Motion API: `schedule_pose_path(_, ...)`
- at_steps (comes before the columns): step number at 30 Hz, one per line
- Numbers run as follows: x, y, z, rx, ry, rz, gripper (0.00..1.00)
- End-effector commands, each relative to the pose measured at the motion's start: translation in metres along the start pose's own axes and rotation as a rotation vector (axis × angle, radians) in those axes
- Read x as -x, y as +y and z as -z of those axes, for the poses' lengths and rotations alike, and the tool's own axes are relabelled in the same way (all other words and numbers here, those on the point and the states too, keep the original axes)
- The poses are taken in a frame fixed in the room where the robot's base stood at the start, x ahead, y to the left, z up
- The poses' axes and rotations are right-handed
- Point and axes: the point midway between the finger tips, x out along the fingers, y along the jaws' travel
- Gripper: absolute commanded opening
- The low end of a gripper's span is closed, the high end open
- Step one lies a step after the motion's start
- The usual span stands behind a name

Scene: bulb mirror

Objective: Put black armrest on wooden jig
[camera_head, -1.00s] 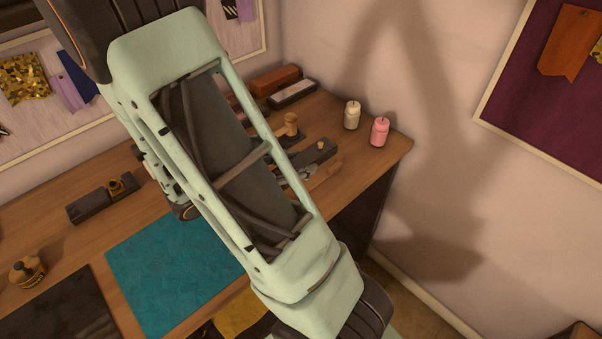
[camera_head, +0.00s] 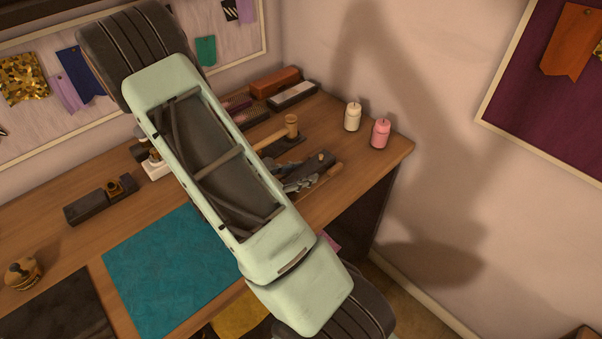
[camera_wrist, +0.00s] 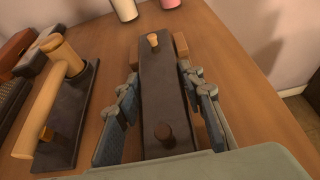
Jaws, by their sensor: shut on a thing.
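The black armrest (camera_wrist: 160,85) is a long dark bar between my gripper's fingers (camera_wrist: 160,80) in the wrist view, and its far end shows in the head view (camera_head: 317,165). My gripper is shut on it from both sides. A light wooden peg (camera_wrist: 152,40) shows at its far end and a darker brown knob (camera_wrist: 163,135) at its near end. The wooden jig (camera_wrist: 181,46) shows as a strip of wood beside and below the bar, also in the head view (camera_head: 331,176); most of it is hidden. I cannot tell whether the bar rests fully on it.
A dark plate (camera_wrist: 67,130) with a wooden post and handle stands close left. Cream (camera_head: 352,117) and pink (camera_head: 380,133) candles stand near the back right corner. Another dark block (camera_head: 85,207) and a teal mat (camera_head: 165,270) lie left. Bare tabletop shows right of my gripper.

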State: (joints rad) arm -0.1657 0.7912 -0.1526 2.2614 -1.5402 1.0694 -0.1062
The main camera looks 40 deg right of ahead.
Motion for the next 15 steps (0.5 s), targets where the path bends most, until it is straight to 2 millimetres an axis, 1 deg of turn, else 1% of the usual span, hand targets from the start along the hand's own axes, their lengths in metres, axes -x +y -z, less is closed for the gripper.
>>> schedule_pose_path(3,0.0001,0.0000,-0.0006,-0.001,-0.001,0.000,0.00)
schedule_pose_path(7,-0.0016,0.0000,0.0039,-0.001,-0.001,0.000,0.00)
schedule_pose_path(8,-0.0011,0.0000,0.0034,0.000,0.000,0.000,0.38)
schedule_pose_path(12,-0.0008,-0.0001,0.0027,0.000,0.000,0.000,0.53)
schedule_pose_path(15,-0.0008,-0.0001,0.0026,0.000,0.000,0.000,0.53)
